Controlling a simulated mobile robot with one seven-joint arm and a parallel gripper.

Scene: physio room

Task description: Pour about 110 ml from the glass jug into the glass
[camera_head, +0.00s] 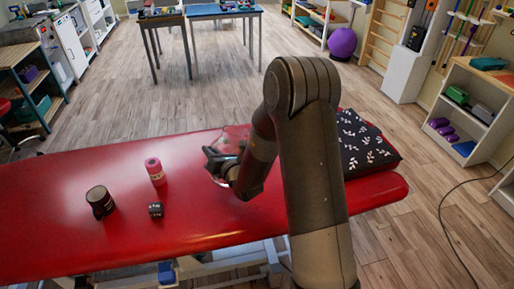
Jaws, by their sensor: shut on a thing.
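My gripper (225,172) is above the red treatment table, mostly hidden behind my own arm. It is shut on a clear glass vessel (216,160), which looks like the glass jug. Its outline is faint against the red table, so its tilt and any liquid in it cannot be made out. I cannot pick out the separate drinking glass; my arm and gripper cover part of the table there.
The table's left part is mostly clear. Shelves (465,110) stand at right.

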